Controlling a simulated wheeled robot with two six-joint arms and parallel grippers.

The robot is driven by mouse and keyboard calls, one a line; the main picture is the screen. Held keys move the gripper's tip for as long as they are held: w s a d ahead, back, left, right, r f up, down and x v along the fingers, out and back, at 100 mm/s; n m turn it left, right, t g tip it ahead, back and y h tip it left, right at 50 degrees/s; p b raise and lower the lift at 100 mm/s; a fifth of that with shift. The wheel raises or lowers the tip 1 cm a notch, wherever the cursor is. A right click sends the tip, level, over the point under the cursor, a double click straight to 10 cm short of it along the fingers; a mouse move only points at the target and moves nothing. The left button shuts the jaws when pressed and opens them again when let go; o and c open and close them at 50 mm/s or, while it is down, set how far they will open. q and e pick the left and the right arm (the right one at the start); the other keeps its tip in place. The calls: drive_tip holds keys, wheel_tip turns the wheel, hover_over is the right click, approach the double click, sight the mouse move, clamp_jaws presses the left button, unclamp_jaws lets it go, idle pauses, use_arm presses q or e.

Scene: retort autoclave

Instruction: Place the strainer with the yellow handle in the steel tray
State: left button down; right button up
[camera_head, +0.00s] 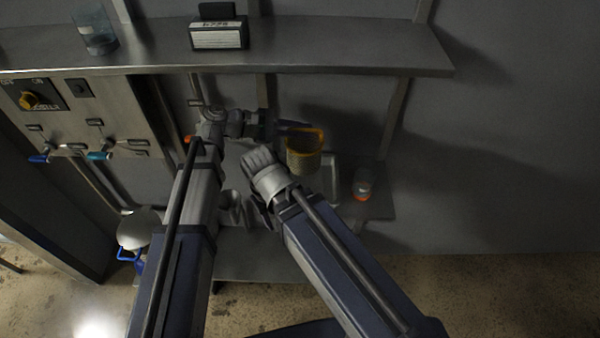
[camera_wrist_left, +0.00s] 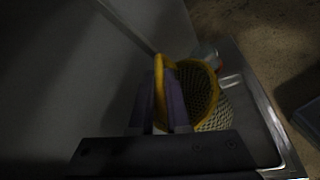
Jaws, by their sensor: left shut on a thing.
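The strainer (camera_head: 303,160) has a yellow rim and handle and a mesh bowl. My left gripper (camera_head: 284,127) is shut on its yellow handle and holds it beneath the upper shelf. In the left wrist view the strainer's mesh bowl (camera_wrist_left: 205,95) is right of my left gripper (camera_wrist_left: 159,78), with the handle between the fingers. A steel surface with a raised rim (camera_wrist_left: 262,105) lies right of the strainer there; it looks like the tray, but I cannot be sure. My right arm reaches in from below, and its gripper cannot be made out.
A steel upper shelf (camera_head: 340,50) runs above the strainer, carrying a labelled box (camera_head: 218,36) and a clear container (camera_head: 94,35). A jar with an orange base (camera_head: 362,186) stands on the lower shelf (camera_head: 378,208). A panel with blue-handled valves (camera_head: 97,155) is at left.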

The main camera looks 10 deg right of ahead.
use_arm(q)
drive_tip(key=shift+s, duration=0.15)
drive_tip(key=shift+f+b, duration=0.35)
drive_tip(key=shift+b, duration=0.15)
wheel_tip(320, 180, down, 9)
drive_tip(key=b, duration=0.9)
drive_tip(key=shift+f, duration=0.15)
drive_tip(key=shift+f, duration=0.15)
drive_tip(key=c, duration=0.9)
unclamp_jaws()
